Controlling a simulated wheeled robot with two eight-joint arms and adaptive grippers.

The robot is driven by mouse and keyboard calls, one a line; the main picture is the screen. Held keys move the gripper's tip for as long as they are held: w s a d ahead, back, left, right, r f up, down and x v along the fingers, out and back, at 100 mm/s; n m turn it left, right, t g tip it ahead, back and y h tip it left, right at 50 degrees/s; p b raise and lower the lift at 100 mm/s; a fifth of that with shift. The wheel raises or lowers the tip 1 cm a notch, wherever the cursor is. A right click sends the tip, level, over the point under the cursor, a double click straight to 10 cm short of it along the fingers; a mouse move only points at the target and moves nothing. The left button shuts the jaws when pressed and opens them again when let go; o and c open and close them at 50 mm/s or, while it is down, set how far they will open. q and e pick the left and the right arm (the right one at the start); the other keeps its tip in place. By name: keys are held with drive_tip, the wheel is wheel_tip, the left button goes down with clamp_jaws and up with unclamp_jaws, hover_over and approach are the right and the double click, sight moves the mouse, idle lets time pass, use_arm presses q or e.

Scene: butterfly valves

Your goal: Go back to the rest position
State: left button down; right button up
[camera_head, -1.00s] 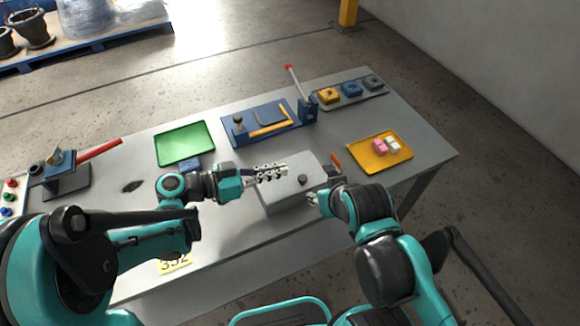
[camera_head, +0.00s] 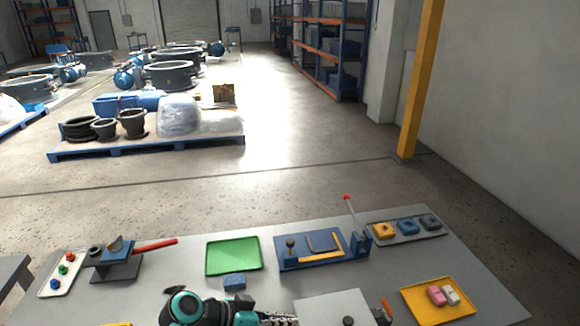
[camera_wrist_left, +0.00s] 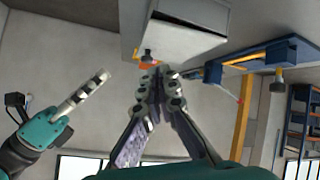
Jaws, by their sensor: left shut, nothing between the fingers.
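My left gripper (camera_head: 288,319) shows at the bottom edge of the head view, beside the left side of a light grey box (camera_head: 335,305) with a dark knob on top. In the left wrist view, which is upside down, its two fingers (camera_wrist_left: 160,78) meet at the tips with nothing between them. The grey box (camera_wrist_left: 188,32) shows beyond them at the top. My right gripper (camera_wrist_left: 84,92) shows at the left of that view, apart from the box; its opening cannot be made out. It is out of the head view.
The table holds a green tray (camera_head: 233,256), a blue block (camera_head: 234,281), a blue fixture (camera_head: 308,250) with a red-tipped lever, a yellow tray (camera_head: 437,312) with pink and white pieces, and a clamp with a red handle (camera_head: 155,245). Open floor lies behind the table.

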use_arm(q)
drive_tip(key=s+a+n+t+y, duration=0.1)
drive_tip(key=s+a+n+y, duration=0.2)
drive_tip(key=a, duration=0.5)
drive_tip(key=s+a+n+t+y, duration=0.2)
drive_tip(key=a+n+y, duration=0.4)
drive_tip(key=a, duration=0.3)
drive_tip(key=shift+s+r+y, duration=0.25)
drive_tip(key=shift+s+y, duration=0.3)
drive_tip(key=shift+y, duration=0.25)
